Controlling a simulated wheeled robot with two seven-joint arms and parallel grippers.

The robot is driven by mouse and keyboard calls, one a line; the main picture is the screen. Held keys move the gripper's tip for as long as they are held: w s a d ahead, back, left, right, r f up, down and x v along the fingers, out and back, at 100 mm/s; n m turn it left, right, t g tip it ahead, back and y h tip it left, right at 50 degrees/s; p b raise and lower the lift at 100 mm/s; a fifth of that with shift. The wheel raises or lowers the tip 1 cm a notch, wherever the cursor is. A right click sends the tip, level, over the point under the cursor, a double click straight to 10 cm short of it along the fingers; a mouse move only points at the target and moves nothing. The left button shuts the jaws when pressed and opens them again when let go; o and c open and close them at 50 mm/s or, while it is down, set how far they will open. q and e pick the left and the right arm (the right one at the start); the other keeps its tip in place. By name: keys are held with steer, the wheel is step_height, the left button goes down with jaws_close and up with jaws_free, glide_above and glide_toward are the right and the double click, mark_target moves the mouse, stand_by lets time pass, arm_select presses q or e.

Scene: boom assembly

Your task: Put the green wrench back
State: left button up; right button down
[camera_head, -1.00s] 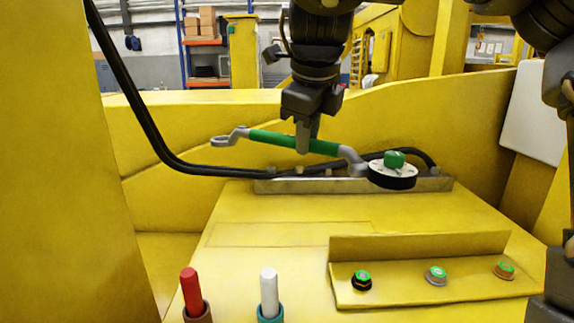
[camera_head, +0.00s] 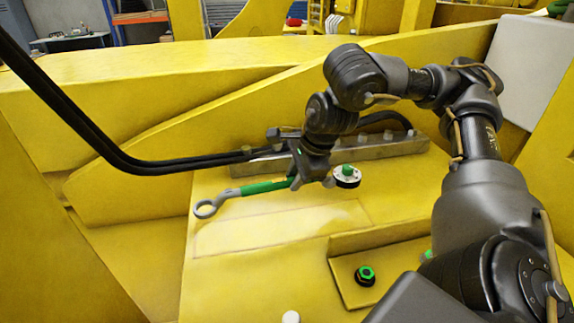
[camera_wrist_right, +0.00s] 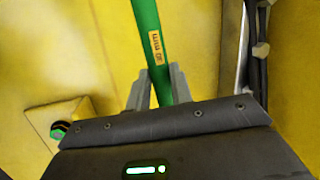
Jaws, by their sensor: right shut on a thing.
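The green wrench (camera_head: 262,187) has a green handle and a grey ring end, which points left in the head view. My right gripper (camera_head: 299,180) is shut on the handle near its right part. The wrench's other end is hidden behind the gripper. In the right wrist view the green handle (camera_wrist_right: 150,35) with a small label runs between the two fingers of my right gripper (camera_wrist_right: 158,90). The wrench is over the yellow surface (camera_head: 225,262); I cannot tell whether it touches it. A faint rectangular outline (camera_head: 285,228) lies just below it in the head view. My left gripper is not in view.
A black and white disc with a green nut (camera_head: 347,175) is right of the gripper. A metal rail (camera_head: 375,148) and black hoses (camera_head: 150,167) run behind. A yellow bracket (camera_head: 380,245) with a green-topped bolt (camera_head: 365,275) stands at front right. A white peg top (camera_head: 291,317) shows below.

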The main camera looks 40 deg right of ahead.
steer(key=shift+a, duration=0.1)
steer(key=shift+a+f, duration=0.1)
steer(key=shift+f+b, duration=0.15)
steer(key=shift+b, duration=0.15)
steer(key=shift+f+b, duration=0.4)
steer(key=shift+f, duration=0.25)
step_height(320, 180, down, 6)
steer(key=b, duration=0.6)
steer(key=shift+s+d+r+p, duration=0.15)
steer(key=shift+d+p, duration=0.05)
steer(key=shift+p, duration=0.1)
